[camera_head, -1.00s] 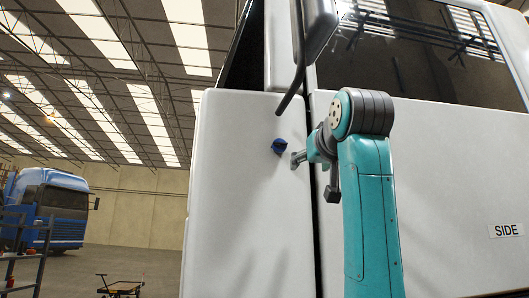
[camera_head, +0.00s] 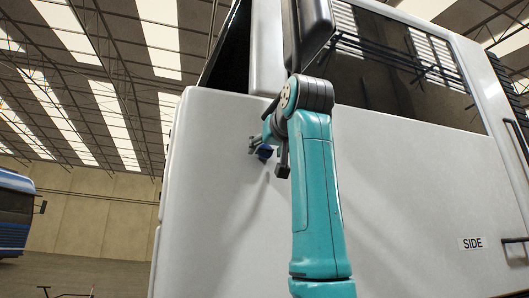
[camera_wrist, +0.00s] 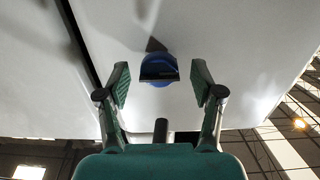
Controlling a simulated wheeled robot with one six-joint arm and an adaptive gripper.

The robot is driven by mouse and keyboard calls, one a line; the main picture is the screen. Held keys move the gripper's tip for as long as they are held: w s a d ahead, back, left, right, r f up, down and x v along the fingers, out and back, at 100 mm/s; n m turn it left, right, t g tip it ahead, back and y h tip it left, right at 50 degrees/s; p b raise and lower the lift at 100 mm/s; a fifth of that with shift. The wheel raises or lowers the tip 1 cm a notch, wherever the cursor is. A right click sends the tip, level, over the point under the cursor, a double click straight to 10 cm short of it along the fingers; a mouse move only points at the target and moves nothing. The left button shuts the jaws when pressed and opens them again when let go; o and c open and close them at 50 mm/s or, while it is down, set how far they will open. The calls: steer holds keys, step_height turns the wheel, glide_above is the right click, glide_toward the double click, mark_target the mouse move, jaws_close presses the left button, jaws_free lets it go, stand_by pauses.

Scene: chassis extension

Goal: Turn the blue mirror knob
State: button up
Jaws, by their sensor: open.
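The blue mirror knob (camera_head: 264,153) sits on the white cab panel below the mirror, partly hidden by my gripper in the head view. In the wrist view the knob (camera_wrist: 158,66) shows as a round blue base with a dark flat grip, lying across the picture. My gripper (camera_wrist: 160,80) is open and empty. Its two green-padded fingers stand left and right of the knob, with a visible gap on each side. In the head view my gripper (camera_head: 257,147) is at the knob; whether it touches the panel I cannot tell.
The dark side mirror (camera_head: 311,28) hangs just above my arm, its thin stalk close to my wrist. A blue truck (camera_head: 15,212) stands far left.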

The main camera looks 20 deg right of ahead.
steer(key=shift+w, duration=1.05)
steer(key=c, duration=1.2)
